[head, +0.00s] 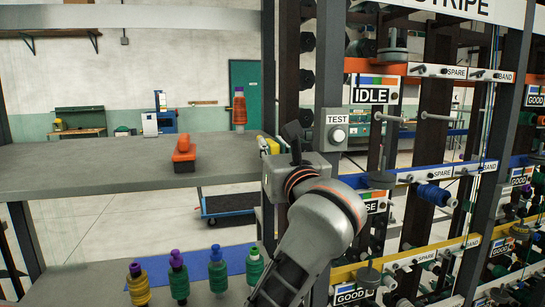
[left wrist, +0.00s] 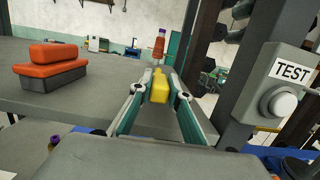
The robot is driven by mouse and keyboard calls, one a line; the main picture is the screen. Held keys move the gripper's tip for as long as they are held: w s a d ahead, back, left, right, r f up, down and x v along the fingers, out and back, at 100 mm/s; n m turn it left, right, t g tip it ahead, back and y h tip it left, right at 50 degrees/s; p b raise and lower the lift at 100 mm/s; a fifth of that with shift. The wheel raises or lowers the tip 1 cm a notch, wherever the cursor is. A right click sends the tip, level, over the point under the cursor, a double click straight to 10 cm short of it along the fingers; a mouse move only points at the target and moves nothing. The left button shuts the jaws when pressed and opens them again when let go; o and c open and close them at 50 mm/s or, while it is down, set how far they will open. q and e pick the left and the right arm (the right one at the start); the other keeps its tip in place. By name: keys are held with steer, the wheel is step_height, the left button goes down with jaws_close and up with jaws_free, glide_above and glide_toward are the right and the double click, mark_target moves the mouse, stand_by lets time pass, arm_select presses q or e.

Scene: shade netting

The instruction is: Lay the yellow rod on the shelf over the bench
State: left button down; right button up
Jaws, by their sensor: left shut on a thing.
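The yellow rod (left wrist: 158,88) is between the two fingers of my left gripper (left wrist: 160,82) in the left wrist view, its near end facing the camera. In the head view, only a small part of the rod (head: 273,146) shows beside my left gripper (head: 268,146); my wrist hides the rest. The grey shelf (head: 110,172) spans the left of the head view, above the bench (head: 90,283). The gripper is at the shelf's right end, close to shelf height. I cannot tell whether the rod touches the shelf. My right gripper is not in view.
An orange and dark block-like object (head: 184,158) lies on the shelf. An orange bobbin (head: 240,108) stands at the shelf's far right. Several bobbins stand on the bench. An upright post with a TEST button box (head: 337,130) is close right of the gripper. The shelf's left is clear.

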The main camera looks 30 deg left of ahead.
arm_select(q)
steer(key=shift+f, duration=1.1)
steer(key=shift+f, duration=0.15)
steer(key=c, duration=1.9)
jaws_free()
